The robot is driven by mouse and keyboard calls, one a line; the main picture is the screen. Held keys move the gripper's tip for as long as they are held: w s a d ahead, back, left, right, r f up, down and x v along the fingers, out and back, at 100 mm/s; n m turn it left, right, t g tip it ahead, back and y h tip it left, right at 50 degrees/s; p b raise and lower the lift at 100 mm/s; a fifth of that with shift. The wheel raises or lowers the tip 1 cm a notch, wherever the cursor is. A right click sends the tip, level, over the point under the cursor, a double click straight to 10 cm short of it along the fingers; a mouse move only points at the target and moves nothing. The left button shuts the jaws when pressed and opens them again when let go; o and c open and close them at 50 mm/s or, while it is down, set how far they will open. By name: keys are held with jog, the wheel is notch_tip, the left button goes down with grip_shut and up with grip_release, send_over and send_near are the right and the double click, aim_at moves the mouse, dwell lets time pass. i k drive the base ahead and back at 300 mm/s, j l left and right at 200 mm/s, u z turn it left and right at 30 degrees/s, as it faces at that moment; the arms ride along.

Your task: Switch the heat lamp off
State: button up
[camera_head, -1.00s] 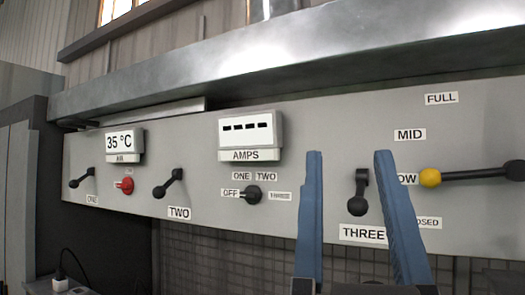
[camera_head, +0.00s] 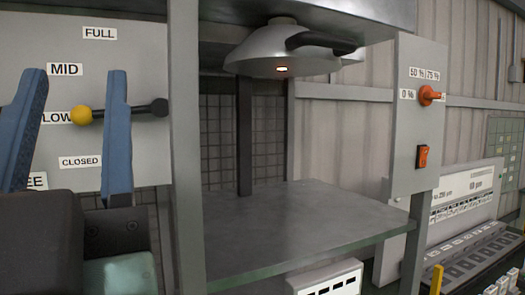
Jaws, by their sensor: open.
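The heat lamp (camera_head: 262,45), a grey metal dome with a black handle, hangs under the hood above a grey shelf. A small orange-pink glow shows at its lower rim. Right of it, a grey control box (camera_head: 402,130) carries an orange rotary knob (camera_head: 428,96) with percent labels, including 0 %, around it. Below the knob is an orange-red rocker switch (camera_head: 422,157); I cannot tell which side is pressed. My gripper (camera_head: 76,80), with two blue fingers, is open and empty at the far left, well away from the lamp and the box.
A yellow-knobbed lever (camera_head: 82,116) sits at LOW on the left panel, behind my fingers in the picture. A grey post (camera_head: 186,150) stands between my gripper and the lamp bay. The shelf (camera_head: 300,215) is bare. A keyboard-like console (camera_head: 470,255) is at lower right.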

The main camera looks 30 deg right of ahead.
aim_at(424, 153)
jog(key=z, duration=1.45)
jog(key=i+l+z, duration=0.3)
jog(key=i+l, duration=0.15)
jog(key=i, duration=0.2)
